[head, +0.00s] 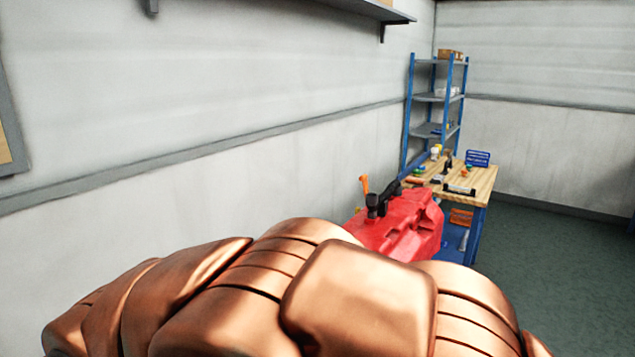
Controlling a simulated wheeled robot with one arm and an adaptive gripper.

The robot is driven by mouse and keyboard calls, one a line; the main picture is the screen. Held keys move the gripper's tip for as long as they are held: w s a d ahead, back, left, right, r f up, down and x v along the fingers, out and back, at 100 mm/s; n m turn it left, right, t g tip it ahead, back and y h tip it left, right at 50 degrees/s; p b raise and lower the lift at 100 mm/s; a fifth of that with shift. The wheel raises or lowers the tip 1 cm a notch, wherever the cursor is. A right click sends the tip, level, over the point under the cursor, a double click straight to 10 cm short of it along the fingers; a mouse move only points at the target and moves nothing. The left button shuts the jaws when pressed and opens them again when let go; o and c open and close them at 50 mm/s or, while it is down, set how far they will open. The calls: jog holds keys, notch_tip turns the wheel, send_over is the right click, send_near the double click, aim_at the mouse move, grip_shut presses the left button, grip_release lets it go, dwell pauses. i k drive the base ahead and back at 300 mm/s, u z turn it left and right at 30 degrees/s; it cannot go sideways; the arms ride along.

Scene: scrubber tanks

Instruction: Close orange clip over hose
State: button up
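A red scrubber tank (400,226) stands in the middle of the head view, beside the left wall. Its near lower part is hidden by copper-coloured segments close to the camera. A black fitting (376,206) with a black hose (390,192) sits on top of the tank. A small orange clip (364,184) sticks up at the left of the fitting. It looks raised and not lying over the hose, though it is small at this distance. My gripper is not in view.
Behind the tank is a workbench (483,181) with a wooden top, holding several small items and a blue bin (478,157). A blue shelving rack (408,115) stands against the wall behind it. Green floor (545,275) is clear at the right.

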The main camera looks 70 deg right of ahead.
aim_at(363, 179)
jog(key=i, duration=1.55)
jog(key=z, duration=3)
jog(key=i, duration=0.45)
jog(key=z, duration=0.4)
